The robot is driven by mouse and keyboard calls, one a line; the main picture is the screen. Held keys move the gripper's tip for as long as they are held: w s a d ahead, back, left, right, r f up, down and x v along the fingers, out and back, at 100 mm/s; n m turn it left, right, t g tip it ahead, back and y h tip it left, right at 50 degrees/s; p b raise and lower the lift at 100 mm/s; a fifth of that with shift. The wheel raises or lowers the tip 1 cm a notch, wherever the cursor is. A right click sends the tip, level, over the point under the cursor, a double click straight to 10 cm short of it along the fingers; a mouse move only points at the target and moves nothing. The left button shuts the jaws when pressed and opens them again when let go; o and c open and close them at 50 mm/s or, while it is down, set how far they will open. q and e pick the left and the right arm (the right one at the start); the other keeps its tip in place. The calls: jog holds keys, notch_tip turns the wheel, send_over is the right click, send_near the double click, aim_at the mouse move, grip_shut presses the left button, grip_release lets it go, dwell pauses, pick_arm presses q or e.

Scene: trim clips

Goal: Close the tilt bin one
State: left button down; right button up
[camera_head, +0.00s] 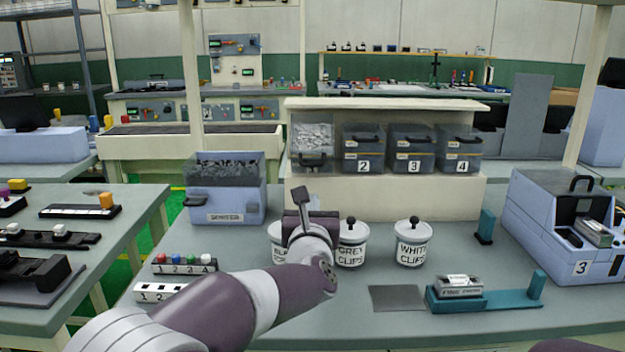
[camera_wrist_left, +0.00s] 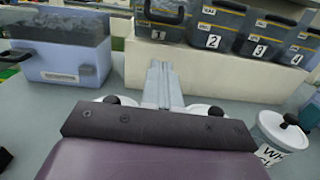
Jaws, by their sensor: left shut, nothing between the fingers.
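Tilt bin one (camera_head: 312,158) is at the left end of the row on the cream shelf. It is tipped forward, with its grey contents showing at the top and its dark handle low at the front. My left gripper (camera_head: 301,198) is shut and empty, in front of and below bin one. Its closed fingers also show in the left wrist view (camera_wrist_left: 161,68), pointing at the bin's front; contact cannot be told. My right gripper is not in view.
Bins two (camera_head: 363,150), three (camera_head: 408,151) and four (camera_head: 460,151) stand upright beside it. White clip jars, including the grey-clips jar (camera_head: 352,250) and white-clips jar (camera_head: 413,250), stand below my left gripper. A blue box (camera_head: 226,205) is at left. A teal fixture (camera_head: 490,299) is at right.

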pick_arm(q)
jog(key=w+r+p, duration=0.1)
jog(key=w+r, duration=0.2)
jog(key=w, duration=0.2)
jog(key=shift+w+d+p, duration=0.15)
jog(key=shift+w+p, duration=0.2)
jog(key=shift+r, duration=0.15)
